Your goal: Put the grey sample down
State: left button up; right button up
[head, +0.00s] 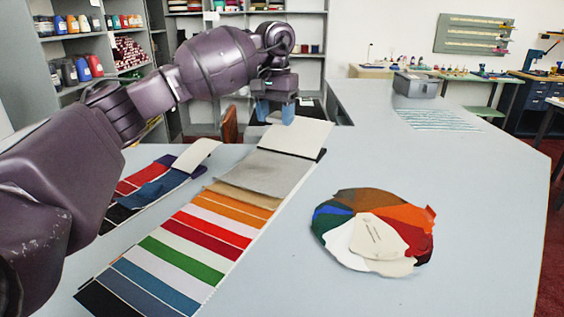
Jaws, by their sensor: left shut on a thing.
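My left gripper (275,112) is over the far end of a long row of colored samples, pointing down. Its two blue fingers meet the far edge of a pale off-white sheet (297,138), and the jaws are shut on it as far as I can see; the exact grip is hard to make out. A grey sample (262,172) lies on the row just nearer than the pale sheet, apart from the fingers. Orange, red, white, green, blue and black samples (180,257) follow toward the near edge. My right gripper is not in view.
A round fan of colored samples (375,230) with a pale cover lies to the right. A smaller sample set (150,185) lies to the left, partly behind my left arm. A grey box (415,85) stands far back. The counter (470,220) is clear at right.

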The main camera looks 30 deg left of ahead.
pick_arm(q)
jog(key=shift+w+a+r, duration=0.25)
jog(key=shift+a+r, duration=0.15)
jog(key=shift+a, duration=0.1)
jog(key=shift+w+a+f, duration=0.1)
jog(key=shift+a+f, duration=0.05)
send_over(273, 189)
notch_tip(273, 189, down, 14)
jog(key=shift+f, duration=0.85)
notch_tip(273, 189, down, 4)
jog(key=shift+r, duration=0.1)
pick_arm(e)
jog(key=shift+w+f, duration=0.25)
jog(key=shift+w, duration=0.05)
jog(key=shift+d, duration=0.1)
